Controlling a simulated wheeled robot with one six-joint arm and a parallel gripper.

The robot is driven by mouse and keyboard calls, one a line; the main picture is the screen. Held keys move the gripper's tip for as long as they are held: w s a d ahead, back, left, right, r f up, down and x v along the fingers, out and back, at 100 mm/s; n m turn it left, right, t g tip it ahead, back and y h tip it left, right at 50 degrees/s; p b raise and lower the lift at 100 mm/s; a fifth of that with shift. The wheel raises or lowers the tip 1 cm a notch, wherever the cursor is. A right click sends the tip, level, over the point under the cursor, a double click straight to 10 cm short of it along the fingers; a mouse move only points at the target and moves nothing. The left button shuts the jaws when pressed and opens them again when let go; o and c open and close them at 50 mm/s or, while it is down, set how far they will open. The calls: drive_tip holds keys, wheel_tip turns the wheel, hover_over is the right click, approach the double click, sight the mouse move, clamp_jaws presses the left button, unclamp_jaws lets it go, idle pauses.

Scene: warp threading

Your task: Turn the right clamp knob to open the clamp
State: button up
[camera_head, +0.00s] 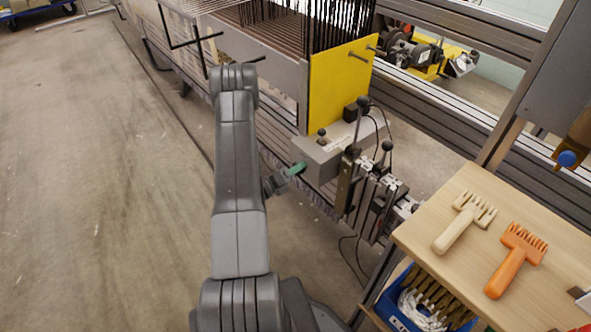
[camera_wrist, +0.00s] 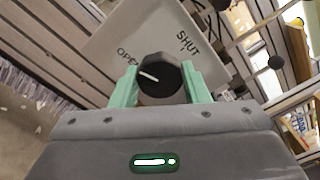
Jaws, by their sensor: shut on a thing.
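The right clamp knob (camera_wrist: 160,76) is a round black knob with a white pointer line, on a light grey box panel marked OPEN and SHUT in the wrist view. Its pointer line lies toward the OPEN side. My gripper (camera_wrist: 163,86) has green fingers on both sides of the knob and is shut on it. In the head view the green fingertips of my gripper (camera_head: 297,168) reach the side of the grey clamp box (camera_head: 325,158). The knob itself is hidden there by the fingers.
A yellow plate (camera_head: 340,88) and dark warp threads stand above the box. Black-knobbed levers (camera_head: 362,105) rise just right of it. A wooden table (camera_head: 470,262) with a pale comb (camera_head: 462,225) and an orange comb (camera_head: 515,258) is at right. The floor at left is clear.

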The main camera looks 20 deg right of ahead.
drive_tip(key=o, duration=1)
drive_tip(key=shift+c, duration=0.2)
drive_tip(key=p+v, duration=0.1)
drive_tip(key=v, duration=1.3)
drive_tip(key=shift+p, duration=0.4)
drive_tip(key=shift+d, duration=0.15)
drive_tip(key=b+x, duration=0.1)
drive_tip(key=x, duration=1.2)
drive_tip(key=shift+w+d+b, duration=0.2)
drive_tip(key=shift+d+b, duration=0.1)
drive_tip(key=shift+b, duration=0.1)
drive_tip(key=shift+a, duration=0.1)
drive_tip(key=p+v, duration=0.2)
drive_tip(key=v, duration=1.2)
drive_tip(key=w+d+m+b, duration=0.2)
drive_tip(key=d+m, duration=0.4)
drive_tip(key=m, duration=0.1)
drive_tip(key=w+d+m+b, duration=0.2)
drive_tip(key=d+m, duration=0.5)
drive_tip(key=shift+w+d+m, duration=0.25)
drive_tip(key=shift+m, duration=0.05)
